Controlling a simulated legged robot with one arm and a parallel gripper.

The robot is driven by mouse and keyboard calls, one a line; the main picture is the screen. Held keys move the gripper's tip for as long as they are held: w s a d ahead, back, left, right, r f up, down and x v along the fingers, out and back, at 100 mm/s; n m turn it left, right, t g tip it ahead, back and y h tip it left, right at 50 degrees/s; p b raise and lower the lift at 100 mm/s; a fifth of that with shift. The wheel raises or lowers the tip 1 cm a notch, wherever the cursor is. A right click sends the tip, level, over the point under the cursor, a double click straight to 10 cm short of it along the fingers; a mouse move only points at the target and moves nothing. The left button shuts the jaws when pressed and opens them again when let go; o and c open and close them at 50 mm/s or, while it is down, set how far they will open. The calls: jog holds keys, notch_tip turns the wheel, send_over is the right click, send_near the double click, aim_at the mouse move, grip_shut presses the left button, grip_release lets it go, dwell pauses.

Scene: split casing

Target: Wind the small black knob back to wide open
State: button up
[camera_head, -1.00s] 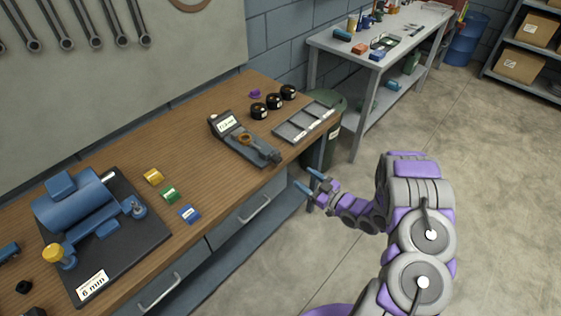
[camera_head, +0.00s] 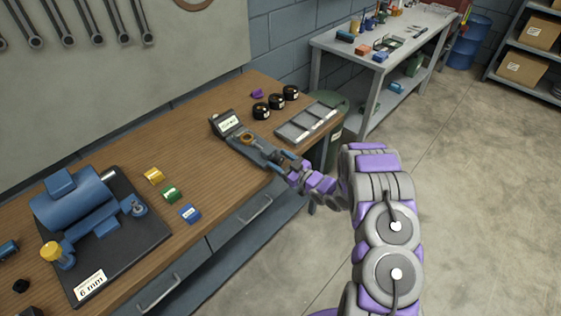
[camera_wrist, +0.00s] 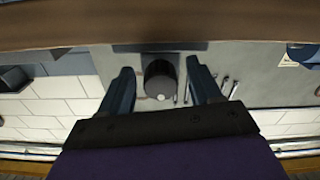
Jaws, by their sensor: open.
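A dark grey gauge (camera_head: 240,133) with a small display lies on the wooden bench, a brass-coloured ring (camera_head: 247,138) resting in or on it. The display's figures are too small to read surely. My gripper (camera_head: 283,161) is at the gauge's near right end and hides that end in the head view. In the wrist view the small black knob (camera_wrist: 161,77) sits between the two blue fingers of my gripper (camera_wrist: 161,87). The fingers are open, one on each side, with a visible gap to the knob on both sides.
A grey divided tray (camera_head: 307,123) lies close behind my gripper. Several black round parts (camera_head: 275,102) and a purple piece (camera_head: 257,94) stand near the wall.

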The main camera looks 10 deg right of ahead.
jog(key=shift+c, duration=0.4)
jog(key=c, duration=0.9)
jog(key=shift+c, duration=0.2)
jog(key=shift+m+p, duration=0.3)
jog(key=shift+p, duration=0.3)
jog(key=o, duration=1)
jog(key=p+v, duration=0.1)
jog(key=v, duration=1.6)
jog(key=shift+s+d+p, duration=0.1)
jog(key=shift+d+p, duration=0.05)
jog(key=shift+p, duration=0.15)
